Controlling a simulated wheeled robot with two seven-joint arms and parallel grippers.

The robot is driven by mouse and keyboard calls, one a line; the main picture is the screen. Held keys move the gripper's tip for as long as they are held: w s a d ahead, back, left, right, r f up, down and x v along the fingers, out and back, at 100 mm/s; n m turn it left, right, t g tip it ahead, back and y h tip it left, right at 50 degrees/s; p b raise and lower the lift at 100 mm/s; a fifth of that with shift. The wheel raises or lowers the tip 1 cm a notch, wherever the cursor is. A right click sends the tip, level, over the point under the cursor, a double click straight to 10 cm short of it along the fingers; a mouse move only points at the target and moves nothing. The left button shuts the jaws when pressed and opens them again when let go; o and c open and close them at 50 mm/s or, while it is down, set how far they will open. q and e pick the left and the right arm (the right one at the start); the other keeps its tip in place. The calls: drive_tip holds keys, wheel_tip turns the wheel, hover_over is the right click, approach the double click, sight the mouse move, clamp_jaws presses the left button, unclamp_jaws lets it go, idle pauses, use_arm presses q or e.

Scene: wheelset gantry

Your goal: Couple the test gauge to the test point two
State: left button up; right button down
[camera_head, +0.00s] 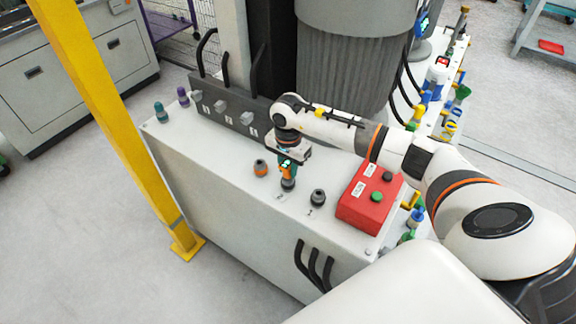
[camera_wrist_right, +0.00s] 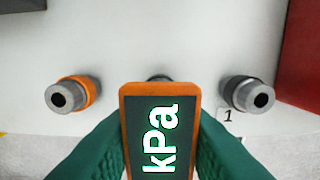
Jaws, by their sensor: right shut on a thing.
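My right gripper (camera_head: 287,164) points down over the white cabinet top and is shut on the test gauge (camera_head: 286,174). In the right wrist view, the gauge (camera_wrist_right: 160,135) has an orange case and a dark screen reading "kPa", between my green fingers. A grey-and-dark fitting (camera_head: 288,185) shows directly below the gauge, beside a small label; this is the middle position in the row. In the wrist view the gauge hides nearly all of it. I cannot tell whether gauge and fitting touch. My left gripper is not in view.
An orange-collared fitting (camera_head: 260,168) stands left of the gauge, and a black fitting (camera_head: 318,197) labelled 1 stands right. A red button box (camera_head: 366,197) is further right. Numbered blocks and black hoses (camera_head: 222,107) line the back.

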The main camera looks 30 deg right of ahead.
sight(288, 162)
drive_tip(key=shift+b, duration=0.45)
idle(0.8)
drive_tip(key=shift+f+b, duration=0.4)
drive_tip(key=shift+b, duration=0.05)
drive_tip(key=c, duration=1)
unclamp_jaws()
drive_tip(key=shift+r, duration=0.15)
wheel_tip(288, 162, up, 10)
drive_tip(key=shift+r+b, duration=0.15)
drive_tip(key=shift+b, duration=1.1)
drive_tip(key=shift+r, duration=0.75)
